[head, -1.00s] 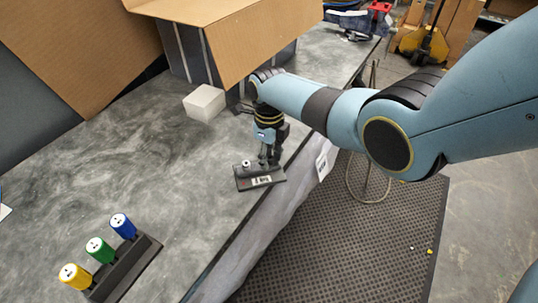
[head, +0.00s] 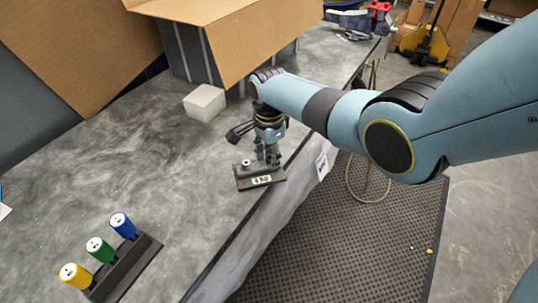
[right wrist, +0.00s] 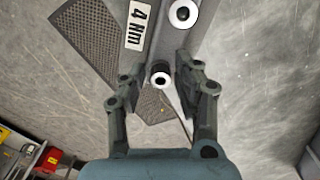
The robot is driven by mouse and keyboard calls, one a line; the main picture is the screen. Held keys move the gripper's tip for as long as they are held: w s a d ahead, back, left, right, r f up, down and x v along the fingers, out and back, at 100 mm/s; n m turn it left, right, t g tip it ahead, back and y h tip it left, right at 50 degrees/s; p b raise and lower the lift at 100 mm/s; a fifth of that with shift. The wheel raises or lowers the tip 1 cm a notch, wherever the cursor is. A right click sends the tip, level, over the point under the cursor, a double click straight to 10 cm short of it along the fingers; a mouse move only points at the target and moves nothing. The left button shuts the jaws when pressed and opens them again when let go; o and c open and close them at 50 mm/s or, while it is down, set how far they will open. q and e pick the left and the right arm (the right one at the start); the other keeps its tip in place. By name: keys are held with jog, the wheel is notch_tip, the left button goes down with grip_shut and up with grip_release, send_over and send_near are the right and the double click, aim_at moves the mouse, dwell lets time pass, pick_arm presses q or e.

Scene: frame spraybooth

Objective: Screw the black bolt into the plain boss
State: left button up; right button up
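A dark block (head: 262,181) with a white "4 Nm" label lies near the table's edge; it also shows in the right wrist view (right wrist: 160,32). A pale boss with a dark centre (right wrist: 183,12) stands at one end, also visible in the head view (head: 246,162). My right gripper (head: 269,160) points down over the block's other end. In the right wrist view, its open fingers (right wrist: 161,68) stand either side of a dark round piece with a pale ring and black centre (right wrist: 160,79), with slim gaps. I cannot tell whether this is the black bolt in its boss. My left gripper is out of view.
A rack (head: 133,266) holds yellow (head: 76,276), green (head: 100,250) and blue (head: 123,226) handled tools at the lower left. A white box (head: 205,102) and an open cardboard carton (head: 225,45) stand behind. The table between them is clear.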

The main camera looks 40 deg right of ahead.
jog(key=n, duration=0.7)
jog(key=shift+n, duration=0.4)
jog(key=n, duration=0.6)
jog(key=shift+s+d+n, duration=0.1)
jog(key=shift+n, duration=0.3)
grip_shut()
jog(key=m, duration=0.4)
jog(key=shift+m, duration=0.3)
jog(key=shift+m, duration=0.4)
jog(key=m, duration=0.3)
jog(key=shift+m, duration=0.4)
